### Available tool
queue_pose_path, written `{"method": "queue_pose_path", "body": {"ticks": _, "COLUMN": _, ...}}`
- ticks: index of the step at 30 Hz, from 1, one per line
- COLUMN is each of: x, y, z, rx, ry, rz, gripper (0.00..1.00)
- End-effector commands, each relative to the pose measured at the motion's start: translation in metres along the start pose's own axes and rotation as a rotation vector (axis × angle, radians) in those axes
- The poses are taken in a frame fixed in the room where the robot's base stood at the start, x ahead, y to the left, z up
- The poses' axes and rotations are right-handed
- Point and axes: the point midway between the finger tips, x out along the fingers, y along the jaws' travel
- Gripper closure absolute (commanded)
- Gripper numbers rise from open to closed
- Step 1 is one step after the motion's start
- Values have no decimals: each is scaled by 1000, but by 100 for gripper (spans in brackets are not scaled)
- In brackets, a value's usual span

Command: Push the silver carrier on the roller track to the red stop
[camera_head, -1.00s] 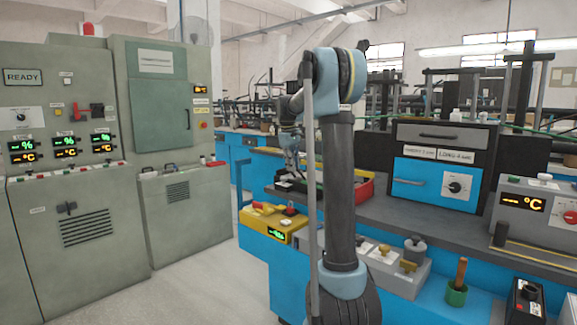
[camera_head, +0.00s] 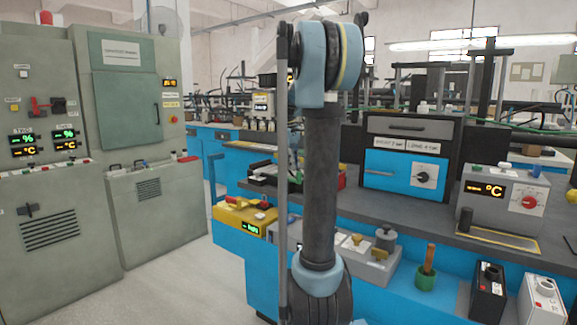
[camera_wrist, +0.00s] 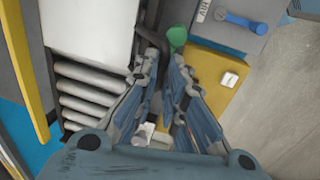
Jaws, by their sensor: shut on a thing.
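The silver carrier (camera_wrist: 85,28) is a pale flat block at the upper left of the wrist view. It sits on the roller track (camera_wrist: 85,95), whose bare metal rollers show below it. My gripper (camera_wrist: 167,72) is beside the carrier's right edge, its fingers close together. It is shut on a dark bent handle (camera_wrist: 152,38) by that edge; the fingers hide part of the grip. In the head view my own arm hides most of the gripper and the track. I cannot make out the red stop for certain.
A yellow bar (camera_wrist: 27,65) runs along the track's left side. A yellow box (camera_wrist: 218,80), also in the head view (camera_head: 242,215), and a green knob (camera_wrist: 177,37) lie right of my gripper. Grey-green cabinets (camera_head: 155,215) stand left, with open floor before them.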

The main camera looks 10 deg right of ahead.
Motion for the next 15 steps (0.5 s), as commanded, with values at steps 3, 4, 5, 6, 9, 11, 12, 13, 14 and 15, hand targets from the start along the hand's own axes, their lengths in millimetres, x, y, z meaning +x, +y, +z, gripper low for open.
{"method": "queue_pose_path", "body": {"ticks": 3, "x": 1, "y": -3, "z": 4, "rx": -1, "ry": -8, "rz": -6, "gripper": 100}}
{"method": "queue_pose_path", "body": {"ticks": 4, "x": 1, "y": -3, "z": 4, "rx": -1, "ry": -8, "rz": -6, "gripper": 100}}
{"method": "queue_pose_path", "body": {"ticks": 5, "x": 1, "y": -3, "z": 4, "rx": -1, "ry": -8, "rz": -6, "gripper": 87}}
{"method": "queue_pose_path", "body": {"ticks": 6, "x": 1, "y": -3, "z": 4, "rx": 0, "ry": -8, "rz": -5, "gripper": 78}}
{"method": "queue_pose_path", "body": {"ticks": 9, "x": 1, "y": -2, "z": 3, "rx": 0, "ry": -7, "rz": -4, "gripper": 70}}
{"method": "queue_pose_path", "body": {"ticks": 11, "x": 1, "y": -2, "z": 3, "rx": 0, "ry": -6, "rz": -3, "gripper": 70}}
{"method": "queue_pose_path", "body": {"ticks": 12, "x": 1, "y": -1, "z": 3, "rx": 0, "ry": -6, "rz": -3, "gripper": 70}}
{"method": "queue_pose_path", "body": {"ticks": 13, "x": 1, "y": -1, "z": 3, "rx": 1, "ry": -6, "rz": -3, "gripper": 70}}
{"method": "queue_pose_path", "body": {"ticks": 14, "x": 1, "y": -1, "z": 3, "rx": 1, "ry": -6, "rz": -3, "gripper": 70}}
{"method": "queue_pose_path", "body": {"ticks": 15, "x": 1, "y": -1, "z": 2, "rx": 1, "ry": -6, "rz": -2, "gripper": 70}}
